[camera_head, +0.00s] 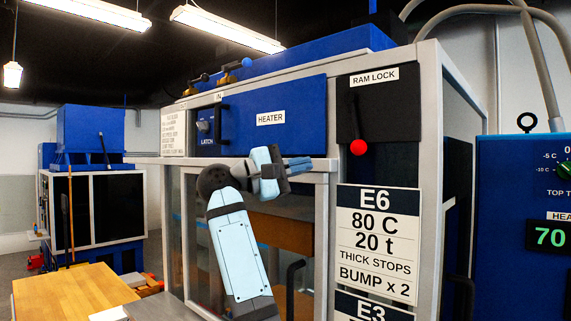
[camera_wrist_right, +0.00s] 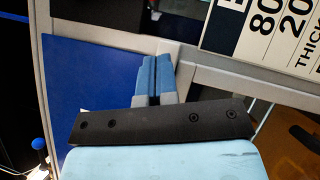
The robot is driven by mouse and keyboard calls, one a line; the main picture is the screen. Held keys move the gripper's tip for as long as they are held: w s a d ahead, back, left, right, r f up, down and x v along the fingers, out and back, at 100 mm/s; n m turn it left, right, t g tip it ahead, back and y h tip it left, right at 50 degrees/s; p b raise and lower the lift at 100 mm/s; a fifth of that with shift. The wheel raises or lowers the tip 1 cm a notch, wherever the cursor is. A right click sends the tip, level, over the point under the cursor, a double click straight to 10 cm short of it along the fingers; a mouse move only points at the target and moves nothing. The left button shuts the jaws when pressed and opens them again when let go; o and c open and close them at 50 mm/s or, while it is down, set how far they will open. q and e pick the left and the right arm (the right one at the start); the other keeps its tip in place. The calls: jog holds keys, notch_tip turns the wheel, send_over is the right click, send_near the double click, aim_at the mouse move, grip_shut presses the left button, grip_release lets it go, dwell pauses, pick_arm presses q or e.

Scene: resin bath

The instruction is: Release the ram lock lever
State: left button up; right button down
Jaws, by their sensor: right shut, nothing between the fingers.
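The ram lock lever (camera_head: 355,120) is a dark rod with a red ball knob (camera_head: 358,147), hanging nearly straight down on the black plate labelled RAM LOCK (camera_head: 390,118). My right gripper (camera_head: 308,164) is left of and slightly below the red knob, in front of the lower edge of the blue heater panel, with a clear gap to the lever. In the right wrist view its two blue fingers (camera_wrist_right: 156,78) are together with nothing between them. I cannot make out the lever in that view. My left gripper is not in view.
The blue HEATER panel (camera_head: 290,100) has a dark handle and latch at its left. Below the lever is the E6 sign (camera_head: 376,235), also in the wrist view (camera_wrist_right: 275,35). A grey frame post (camera_head: 428,180) stands right of the lever. A wooden table (camera_head: 70,295) is lower left.

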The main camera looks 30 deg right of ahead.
aim_at(355, 125)
jog(key=s+d, duration=0.1)
jog(key=d, duration=0.1)
jog(key=s+d+r+p, duration=0.1)
jog(key=d, duration=0.1)
jog(key=s+d+r+p, duration=0.1)
jog(key=d, duration=0.1)
jog(key=shift+s+r, duration=0.1)
jog(key=shift+s, duration=0.3)
jog(key=shift+d, duration=0.15)
